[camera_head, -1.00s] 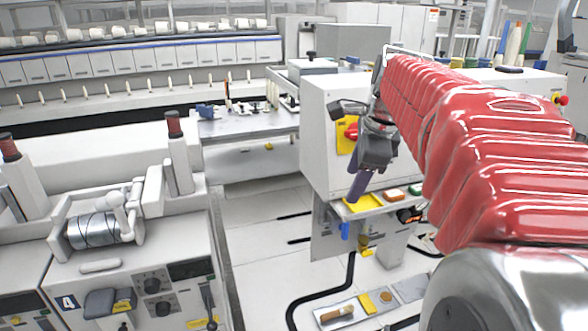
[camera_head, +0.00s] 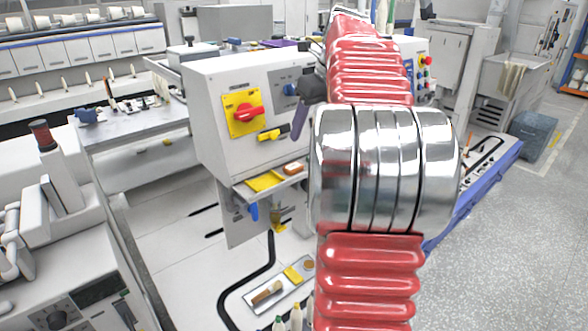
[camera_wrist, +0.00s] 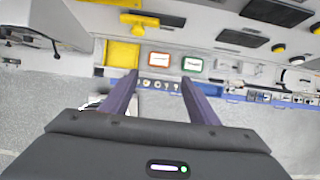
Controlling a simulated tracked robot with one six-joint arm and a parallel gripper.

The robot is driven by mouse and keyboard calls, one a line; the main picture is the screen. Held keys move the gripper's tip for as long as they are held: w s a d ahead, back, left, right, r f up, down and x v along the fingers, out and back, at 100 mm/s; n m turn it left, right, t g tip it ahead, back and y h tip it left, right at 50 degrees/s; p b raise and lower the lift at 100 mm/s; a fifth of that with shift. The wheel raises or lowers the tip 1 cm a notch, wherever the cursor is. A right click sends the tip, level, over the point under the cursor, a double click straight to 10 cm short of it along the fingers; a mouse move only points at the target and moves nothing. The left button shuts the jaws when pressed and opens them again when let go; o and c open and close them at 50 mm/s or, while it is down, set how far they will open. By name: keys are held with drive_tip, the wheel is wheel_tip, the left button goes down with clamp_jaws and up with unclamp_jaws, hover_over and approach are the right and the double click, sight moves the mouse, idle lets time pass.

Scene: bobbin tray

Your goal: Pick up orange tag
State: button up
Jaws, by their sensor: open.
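The orange tag (camera_head: 294,168) lies on a small shelf (camera_head: 240,188) of the white machine in the head view. In the wrist view it shows as an orange-rimmed tag with a pale face (camera_wrist: 159,59), just beyond and between my fingertips. My gripper (camera_wrist: 158,76) is open, its two dark purple fingers apart with nothing between them. In the head view my gripper (camera_head: 298,128) hangs above the shelf in front of the machine, partly hidden by my arm. A green-rimmed tag (camera_wrist: 192,64) lies right of the orange one in the wrist view.
A yellow tray (camera_head: 265,181) sits left of the orange tag. A red knob on a yellow plate (camera_head: 242,114) and a yellow handle (camera_head: 272,134) are on the machine's face above the shelf. A lower tray (camera_head: 268,290) holds small items. Black cables run on the floor.

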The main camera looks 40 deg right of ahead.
approach(294, 166)
drive_tip(key=shift+x, duration=1.3)
drive_tip(key=shift+x, duration=2.6)
drive_tip(key=c, duration=0.8)
